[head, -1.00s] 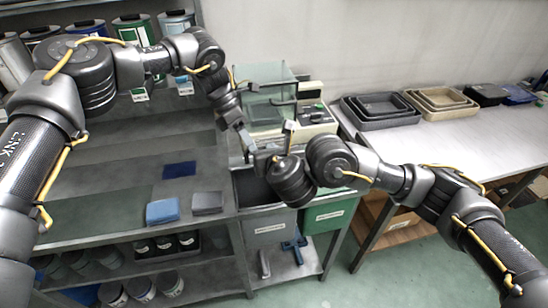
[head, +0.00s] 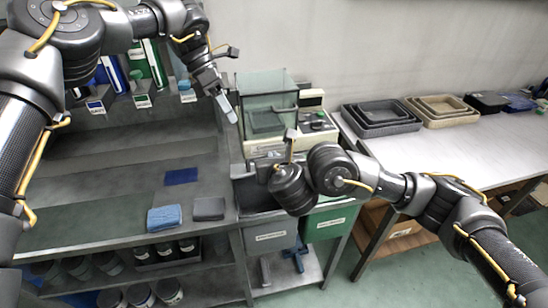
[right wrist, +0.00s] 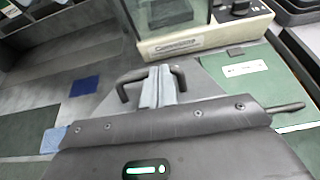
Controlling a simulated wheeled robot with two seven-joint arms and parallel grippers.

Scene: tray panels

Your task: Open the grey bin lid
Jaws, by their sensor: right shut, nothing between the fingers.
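The grey bin (head: 270,240) with a white label hangs in the counter unit in the middle of the head view. My right gripper (head: 289,136) is over the back of this bin and partly hides its top. In the right wrist view its fingers (right wrist: 158,88) are shut together with nothing between them. A flat grey panel, which looks like the grey bin lid (right wrist: 208,82), lies behind and beside those fingers. I cannot tell its tilt or whether the fingers touch it.
A green bin (head: 325,222) stands right of the grey one. A scale with a glass box (head: 266,108) stands behind. A blue cloth (head: 165,217) and a grey block (head: 208,208) lie on the left counter. Trays (head: 380,115) stand on the right table, its front clear.

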